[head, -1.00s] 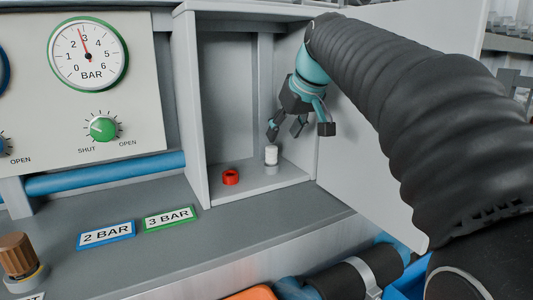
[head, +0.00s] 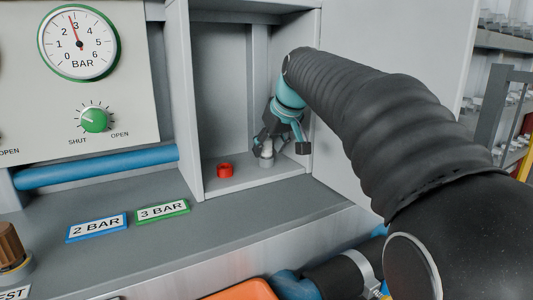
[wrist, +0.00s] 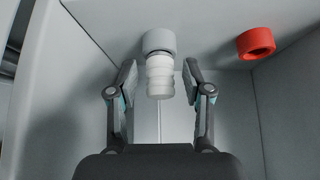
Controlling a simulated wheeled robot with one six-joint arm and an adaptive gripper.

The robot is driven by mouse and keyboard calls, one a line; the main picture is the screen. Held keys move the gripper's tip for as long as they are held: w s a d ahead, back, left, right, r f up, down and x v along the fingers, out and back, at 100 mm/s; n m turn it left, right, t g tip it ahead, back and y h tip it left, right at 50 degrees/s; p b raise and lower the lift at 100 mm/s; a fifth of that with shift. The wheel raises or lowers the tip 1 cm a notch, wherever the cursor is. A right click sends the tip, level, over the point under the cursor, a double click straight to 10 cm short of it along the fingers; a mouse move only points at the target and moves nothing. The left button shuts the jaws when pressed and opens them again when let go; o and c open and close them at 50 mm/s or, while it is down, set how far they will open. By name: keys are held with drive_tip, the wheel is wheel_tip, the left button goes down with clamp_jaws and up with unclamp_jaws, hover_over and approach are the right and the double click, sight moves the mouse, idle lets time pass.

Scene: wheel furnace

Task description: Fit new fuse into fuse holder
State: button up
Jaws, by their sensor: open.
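A white ribbed fuse (head: 267,147) stands upright in a grey round base (head: 266,162) on the floor of the open cabinet. In the wrist view the white fuse (wrist: 159,78) shows with its end in the grey base (wrist: 158,41). My gripper (head: 268,142) is open around the fuse. In the wrist view its two fingers (wrist: 160,80) are on either side of the fuse, with a visible gap at each side. A red ring (head: 225,170) lies left of the base, and also shows in the wrist view (wrist: 256,43). I cannot tell which piece is the fuse holder.
The cabinet walls (head: 196,110) enclose the space closely, and its door (head: 385,40) stands open at right. A gauge panel (head: 130,70), a blue pipe (head: 95,167) and two pressure labels (head: 97,227) are at left. An orange tray (head: 240,290) is below.

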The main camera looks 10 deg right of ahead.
sight(270, 140)
clamp_jaws()
drive_tip(key=shift+r, duration=0.15)
drive_tip(key=shift+r+p, duration=1.2)
drive_tip(key=shift+r, duration=1.3)
